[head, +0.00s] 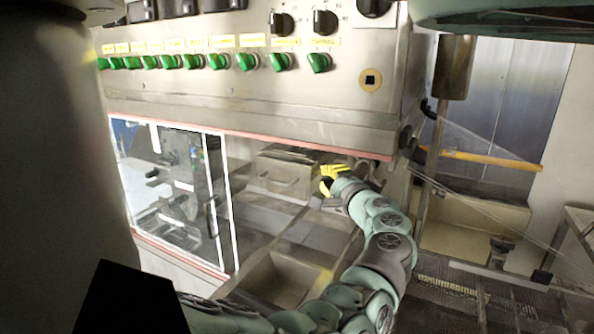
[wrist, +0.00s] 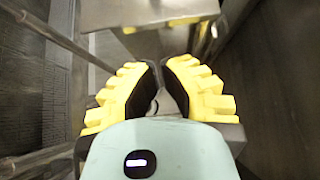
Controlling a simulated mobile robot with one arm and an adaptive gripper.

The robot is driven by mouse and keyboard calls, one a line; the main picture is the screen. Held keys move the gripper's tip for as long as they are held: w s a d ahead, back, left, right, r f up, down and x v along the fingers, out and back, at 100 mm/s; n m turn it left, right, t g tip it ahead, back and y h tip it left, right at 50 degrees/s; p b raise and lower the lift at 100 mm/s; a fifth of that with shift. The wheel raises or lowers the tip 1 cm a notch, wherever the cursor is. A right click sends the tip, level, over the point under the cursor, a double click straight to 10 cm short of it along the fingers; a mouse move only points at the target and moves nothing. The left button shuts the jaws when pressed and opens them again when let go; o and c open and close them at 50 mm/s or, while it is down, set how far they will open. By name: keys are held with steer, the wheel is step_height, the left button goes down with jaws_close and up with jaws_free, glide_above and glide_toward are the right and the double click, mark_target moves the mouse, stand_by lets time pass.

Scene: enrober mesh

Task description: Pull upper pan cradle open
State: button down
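The upper pan cradle (head: 290,177) looks like a grey metal box with a front handle, inside the machine below the control panel in the head view. My gripper (head: 322,179) is just right of its front, with yellow fingers and dark pads. In the wrist view my gripper (wrist: 160,64) has its fingertips a narrow gap apart, and I see nothing clearly held between them. A metal box face (wrist: 150,12) lies ahead of the tips with a yellow reflection. I cannot tell whether it is the cradle, or whether the fingers touch it.
The control panel (head: 240,85) with green knobs overhangs the opening. A glass door (head: 175,190) stands to the left. A lower open pan (head: 277,280) sits below. On the right are a metal post (head: 455,65) and an orange bar (head: 490,160).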

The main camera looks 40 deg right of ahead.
steer(key=shift+s+a+p, duration=0.15)
steer(key=shift+a+p, duration=1.4)
steer(key=shift+p, duration=0.25)
